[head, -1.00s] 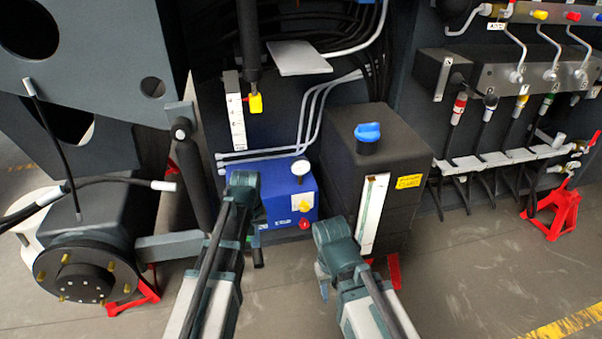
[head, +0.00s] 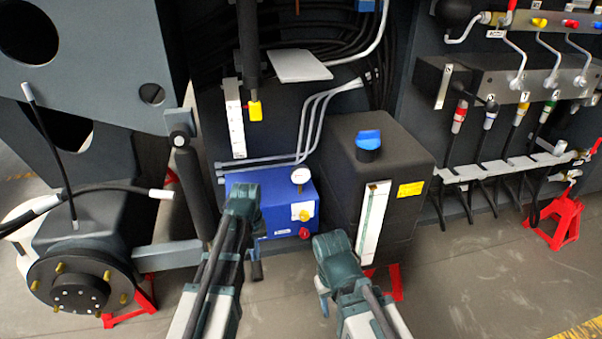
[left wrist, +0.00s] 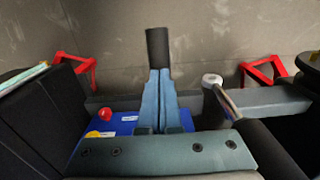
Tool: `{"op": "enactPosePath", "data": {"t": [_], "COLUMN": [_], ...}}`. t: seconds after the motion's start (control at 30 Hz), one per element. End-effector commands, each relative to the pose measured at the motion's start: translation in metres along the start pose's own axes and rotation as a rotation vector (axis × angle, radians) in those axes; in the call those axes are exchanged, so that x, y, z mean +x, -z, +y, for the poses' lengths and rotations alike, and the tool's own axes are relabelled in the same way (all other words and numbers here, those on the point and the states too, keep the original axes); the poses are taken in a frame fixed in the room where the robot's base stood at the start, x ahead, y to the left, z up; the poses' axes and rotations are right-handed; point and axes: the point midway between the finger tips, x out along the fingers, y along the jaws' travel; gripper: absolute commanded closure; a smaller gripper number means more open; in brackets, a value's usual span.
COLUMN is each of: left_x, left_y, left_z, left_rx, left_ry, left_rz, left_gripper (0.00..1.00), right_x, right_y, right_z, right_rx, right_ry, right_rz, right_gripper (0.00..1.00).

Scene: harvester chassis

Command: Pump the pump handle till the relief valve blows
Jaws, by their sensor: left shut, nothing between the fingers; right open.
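The blue pump unit (head: 274,205) stands on the chassis with a round white gauge (head: 300,175), a yellow knob (head: 303,213) and a red knob (head: 305,233). Its front corner also shows in the left wrist view (left wrist: 128,124). My left gripper (head: 256,269) is at the pump's front left, shut and empty. In the left wrist view, a black cylindrical grip (left wrist: 157,48), seemingly the pump handle, stands just beyond the fingertips. I cannot tell whether they touch. My right gripper (head: 324,301) is open and empty, low in front of the black tank. I cannot identify the relief valve.
The black tank (head: 399,155) with a blue cap (head: 368,140) stands right of the pump. A wheel hub (head: 78,283) and grey beam are at left. Hoses and a valve bank (head: 510,75) are at right. Bare floor lies in front.

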Motion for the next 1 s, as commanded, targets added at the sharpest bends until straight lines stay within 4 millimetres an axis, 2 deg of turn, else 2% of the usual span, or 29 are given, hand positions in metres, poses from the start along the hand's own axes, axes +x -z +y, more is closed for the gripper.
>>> {"op": "enactPosePath", "data": {"t": [0.03,0.57,0.67,1.0], "left_x": [-0.017,-0.097,-0.101,-0.098], "left_y": [0.000,-0.008,-0.009,-0.009], "left_z": [0.000,0.000,0.000,0.000], "left_rx": [0.000,0.000,0.000,0.000], "left_ry": [0.000,0.000,0.000,0.000], "left_rz": [0.002,0.002,0.002,0.002], "left_gripper": [1.00,1.00,1.00,1.00], "right_x": [-0.017,-0.096,-0.101,-0.097], "right_y": [-0.001,-0.006,-0.006,-0.006], "right_z": [0.002,0.009,0.010,0.009], "right_rx": [0.000,0.000,0.000,0.000], "right_ry": [0.000,0.000,0.000,0.000], "right_rz": [0.000,0.000,0.000,0.000], "right_gripper": [0.50,0.50,0.50,0.50]}}
